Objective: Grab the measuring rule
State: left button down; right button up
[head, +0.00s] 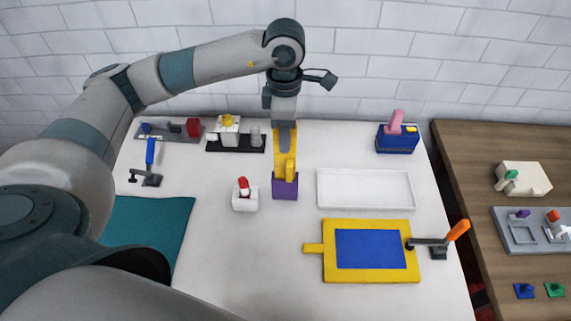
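A yellow upright piece, which looks like the measuring rule (279,165), stands in a purple holder (285,187) in the middle of the white table. My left gripper (287,148) points down right at the yellow piece and overlaps it in the head view. Its grey end hides part of the yellow piece. I cannot tell whether the fingers are around it or only in front of or above it, nor whether they are closed. My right gripper is not in view.
A white block with a red-topped piece (244,196) stands left of the holder. A white tray (408,190) and a yellow-framed blue board (370,250) lie to the right. A blue box (397,140) stands at the back right. A teal mat (150,225) lies left.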

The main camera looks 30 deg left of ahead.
pick_arm(q)
jog(key=shift+r, duration=0.15)
notch_tip(320, 180, up, 18)
jog(key=b, duration=0.4)
dwell(0.5)
dwell(0.5)
